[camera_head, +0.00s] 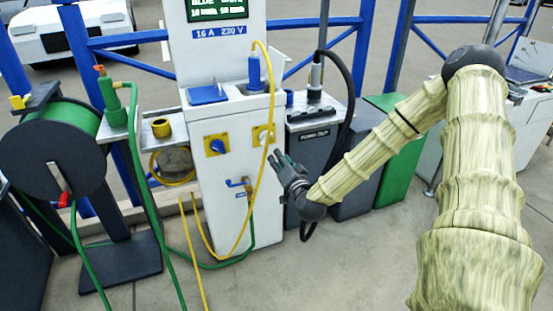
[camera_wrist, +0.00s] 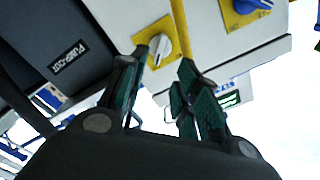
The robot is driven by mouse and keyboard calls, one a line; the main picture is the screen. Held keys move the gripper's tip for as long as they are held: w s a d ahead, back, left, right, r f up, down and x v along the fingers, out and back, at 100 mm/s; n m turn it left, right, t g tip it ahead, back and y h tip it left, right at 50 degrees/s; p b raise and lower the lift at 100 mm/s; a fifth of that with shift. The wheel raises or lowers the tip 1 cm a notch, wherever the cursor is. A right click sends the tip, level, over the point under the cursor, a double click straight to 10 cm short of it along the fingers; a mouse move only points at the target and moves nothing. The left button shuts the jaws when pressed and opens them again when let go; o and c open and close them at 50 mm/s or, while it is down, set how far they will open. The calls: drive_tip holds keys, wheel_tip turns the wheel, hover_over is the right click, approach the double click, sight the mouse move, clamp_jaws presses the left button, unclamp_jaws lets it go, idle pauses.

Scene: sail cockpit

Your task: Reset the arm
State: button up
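My arm reaches in from the right in the head view, and my gripper (camera_head: 280,163) is in front of the white pedestal (camera_head: 225,170), near its right side. In the wrist view my gripper (camera_wrist: 158,88) shows two dark green-padded fingers spread apart with nothing between them. Past the fingertips is a white rotary knob on a yellow plate (camera_wrist: 157,45). The same yellow plate shows in the head view (camera_head: 264,137), partly behind a yellow cable. I cannot tell the exact gap between the fingertips and the pedestal.
A yellow cable (camera_head: 268,90) hangs from a blue plug, close to my gripper. A grey pump-out unit (camera_head: 312,150) with a black hose (camera_head: 349,90) stands to the right. A hose reel (camera_head: 55,150) with green hose is at left. Open floor (camera_head: 370,260) lies in front.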

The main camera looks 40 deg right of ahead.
drive_tip(key=s+a+f+n+g+y, duration=0.3)
drive_tip(key=s+a+f+g, duration=0.15)
drive_tip(key=a+f, duration=0.45)
drive_tip(key=s+a+f+n+g+y, duration=0.25)
drive_tip(key=s+a+f, duration=0.45)
drive_tip(key=f, duration=0.4)
drive_tip(key=s+a+f+n+g, duration=0.2)
drive_tip(key=s+a+f+g, duration=0.15)
drive_tip(key=s, duration=0.35)
drive_tip(key=s+a+f+n+g, duration=0.1)
drive_tip(key=s+a+f+g, duration=0.1)
drive_tip(key=s+f, duration=0.4)
drive_tip(key=s+a+f+n+g, duration=0.2)
drive_tip(key=s+a+f+g, duration=0.1)
drive_tip(key=s, duration=0.5)
drive_tip(key=s+g+h, duration=0.1)
drive_tip(key=s+g, duration=0.1)
drive_tip(key=s, duration=0.6)
wheel_tip(320, 180, up, 21)
drive_tip(key=p, duration=2.1)
drive_tip(key=shift+a+f+n+p, duration=0.2)
drive_tip(key=shift+a+n+p, duration=0.15)
drive_tip(key=shift+n, duration=0.1)
